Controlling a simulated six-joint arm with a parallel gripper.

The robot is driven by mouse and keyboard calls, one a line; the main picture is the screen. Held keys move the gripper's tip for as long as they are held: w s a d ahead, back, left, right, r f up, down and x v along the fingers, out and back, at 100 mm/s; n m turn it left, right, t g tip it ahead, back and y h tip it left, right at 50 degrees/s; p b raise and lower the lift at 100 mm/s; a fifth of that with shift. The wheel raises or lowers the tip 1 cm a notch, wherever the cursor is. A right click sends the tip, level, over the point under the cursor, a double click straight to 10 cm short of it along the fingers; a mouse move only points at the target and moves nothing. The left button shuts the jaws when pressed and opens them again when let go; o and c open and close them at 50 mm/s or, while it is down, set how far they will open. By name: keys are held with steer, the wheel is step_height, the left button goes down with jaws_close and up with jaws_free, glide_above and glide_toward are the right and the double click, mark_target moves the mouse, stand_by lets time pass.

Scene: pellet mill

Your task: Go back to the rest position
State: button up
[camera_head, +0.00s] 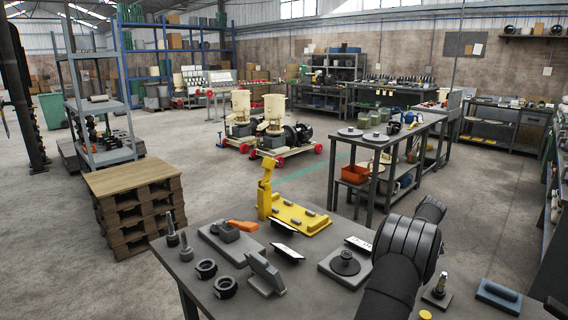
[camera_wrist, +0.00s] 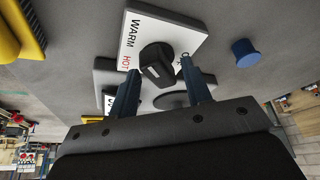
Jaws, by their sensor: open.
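My gripper (camera_wrist: 160,66) shows in the wrist view with its two blue-grey fingers spread apart. A black knob (camera_wrist: 157,65) shows between the fingertips, in front of a white plate (camera_wrist: 138,25) lettered WARM and HOT. I cannot tell whether the fingers touch the knob; nothing looks clamped. In the head view my dark arm reaches over the right part of the workbench (camera_head: 215,293) and hides the gripper. The white lettered plate (camera_head: 358,243) partly shows beside the arm.
A grey base with a black disc (camera_head: 345,262) stands left of my arm. A yellow fixture (camera_head: 300,217), an orange-handled block (camera_head: 240,226) and black rings (camera_head: 225,286) lie farther left. A blue cylinder (camera_wrist: 245,53) stands right of the plate. A pallet stack (camera_head: 133,200) stands beyond.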

steer(key=m+t, duration=0.1)
steer(key=m, duration=0.2)
steer(key=m+t+h, duration=0.1)
steer(key=m, duration=0.2)
steer(key=shift+s+a+m, duration=0.1)
steer(key=shift+s+m, duration=0.1)
steer(key=shift+m, duration=0.2)
steer(key=shift+o, duration=0.2)
steer(key=o, duration=0.5)
steer(key=shift+r+m, duration=0.3)
steer(key=shift+r, duration=0.1)
steer(key=s+a+r+m+t+h, duration=0.1)
steer(key=s+r+m, duration=0.15)
steer(key=r, duration=0.25)
steer(key=s+r+m+h, duration=0.2)
steer(key=r+m, duration=0.2)
steer(key=r, duration=0.1)
steer(key=s+a+r+m+t+h, duration=0.1)
steer(key=s+r+m, duration=0.1)
steer(key=r+m, duration=0.25)
steer(key=x, duration=1.6)
steer(key=shift+d+f, duration=0.35)
steer(key=shift+f, duration=0.05)
steer(key=shift+c, duration=0.3)
